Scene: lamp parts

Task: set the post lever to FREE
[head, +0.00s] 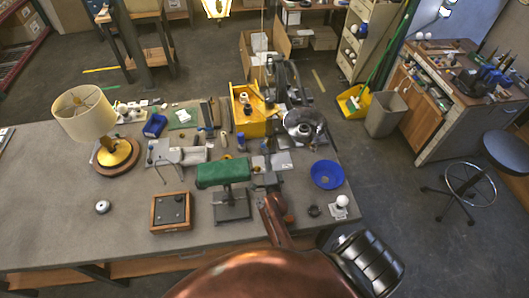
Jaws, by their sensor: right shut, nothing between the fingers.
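My right gripper (262,172) is at the end of my copper arm, which comes up from the bottom middle. It is shut and empty, just right of the green lamp shade (222,172). The shade stands over a dark square base (232,206). Small grey and dark fittings crowd around the fingertips. I cannot make out the post lever or its FREE marking at this size, and cannot tell whether the gripper touches anything. My left gripper is not in view.
A wooden box (170,212), a blue bowl (326,175), a yellow bin (250,122) and a white-knobbed part (340,205) are on the grey workbench (50,225). Its left front is mostly clear. A stool (506,150) stands far right.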

